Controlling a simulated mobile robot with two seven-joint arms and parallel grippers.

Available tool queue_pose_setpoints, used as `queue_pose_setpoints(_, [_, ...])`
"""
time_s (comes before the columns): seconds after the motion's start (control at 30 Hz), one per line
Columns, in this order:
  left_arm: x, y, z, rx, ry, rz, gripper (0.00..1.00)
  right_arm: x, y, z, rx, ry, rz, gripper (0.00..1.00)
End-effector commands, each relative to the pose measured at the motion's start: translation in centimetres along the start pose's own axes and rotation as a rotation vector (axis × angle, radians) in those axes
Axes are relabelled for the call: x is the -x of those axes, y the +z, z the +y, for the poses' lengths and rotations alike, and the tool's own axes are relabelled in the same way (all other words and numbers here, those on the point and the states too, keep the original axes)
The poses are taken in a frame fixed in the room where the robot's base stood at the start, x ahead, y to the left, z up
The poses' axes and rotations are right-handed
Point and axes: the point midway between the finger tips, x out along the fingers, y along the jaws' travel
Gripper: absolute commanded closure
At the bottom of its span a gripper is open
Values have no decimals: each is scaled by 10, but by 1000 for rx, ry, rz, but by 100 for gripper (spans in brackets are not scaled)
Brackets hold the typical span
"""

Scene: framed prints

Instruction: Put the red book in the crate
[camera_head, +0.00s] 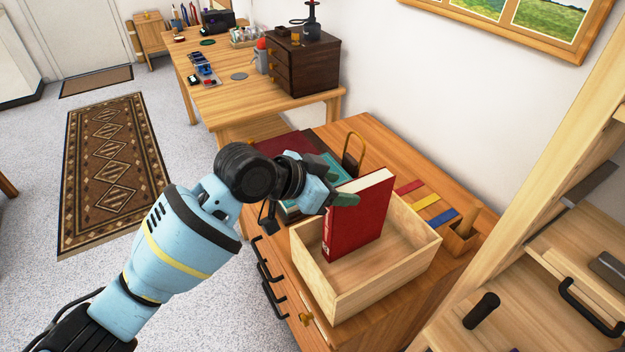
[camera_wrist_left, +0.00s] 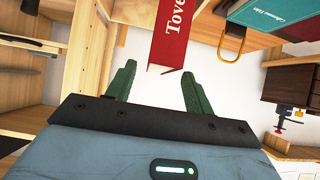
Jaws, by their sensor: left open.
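The red book (camera_head: 357,218) stands upright inside the open wooden crate (camera_head: 375,283), on the crate's left side, with its top above the rim. In the left wrist view the red book (camera_wrist_left: 168,35) shows its spine with part of a title. My left gripper (camera_head: 345,199) is at the upper left edge of the book in the head view. In the left wrist view its two green fingers (camera_wrist_left: 157,88) are apart, with the book's end just beyond them and nothing visible between them. My right gripper is not in view.
The crate stands on a wooden cabinet (camera_head: 366,137). Behind my gripper lie a teal book (camera_head: 333,166) and a dark red one. Coloured strips (camera_head: 426,202) and a small wooden holder (camera_head: 463,239) are to the right. A tall wooden shelf (camera_head: 545,190) borders the right.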

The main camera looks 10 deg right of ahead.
Motion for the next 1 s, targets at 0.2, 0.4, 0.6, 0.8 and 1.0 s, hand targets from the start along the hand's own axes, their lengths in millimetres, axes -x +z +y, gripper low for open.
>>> queue_pose_setpoints(0.2, [44, 0, 0, -2, -2, 0, 48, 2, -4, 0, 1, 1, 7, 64])
queue_pose_setpoints(0.4, [67, 0, 0, 0, -1, -1, 48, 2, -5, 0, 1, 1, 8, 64])
queue_pose_setpoints(0.6, [74, 0, 0, 1, 1, -2, 48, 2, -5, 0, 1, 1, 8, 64])
queue_pose_setpoints(0.8, [74, 0, 0, 1, 1, -2, 48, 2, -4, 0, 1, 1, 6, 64])
queue_pose_setpoints(1.0, [70, 15, 6, 27, 4, -6, 48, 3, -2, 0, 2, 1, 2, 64])
